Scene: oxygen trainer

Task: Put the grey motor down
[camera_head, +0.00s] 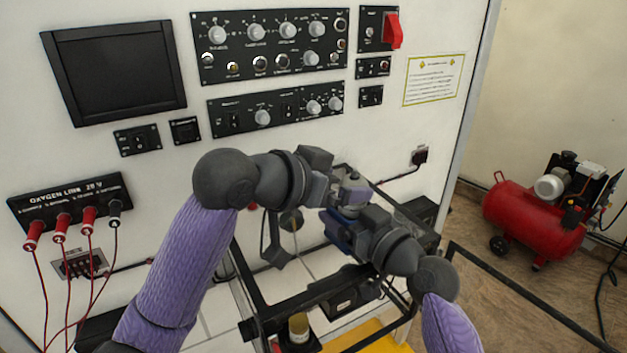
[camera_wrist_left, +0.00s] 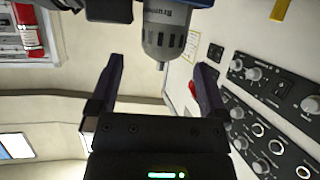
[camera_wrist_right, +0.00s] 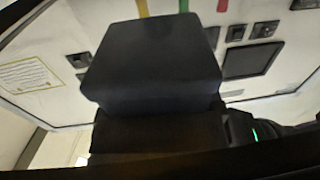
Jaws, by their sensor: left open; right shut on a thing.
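The grey motor (camera_head: 354,191) is held up in front of the panel in the head view, between my two grippers. In the left wrist view its grey body with lettering, vents and a thin shaft (camera_wrist_left: 165,32) points down between my left fingertips. My left gripper (camera_head: 338,182) is open beside the motor; its two fingers (camera_wrist_left: 162,68) stand apart with a gap on each side of the shaft. My right gripper (camera_head: 350,212) is shut on the motor from the lower right. A dark block (camera_wrist_right: 155,60) fills the middle of the right wrist view and hides the grip.
A black frame (camera_head: 262,292) with equipment inside stands below my grippers. The white panel (camera_head: 375,150) with knobs and switches is close behind. Red cables (camera_head: 70,265) hang at left. A red compressor (camera_head: 535,220) is on the floor at right.

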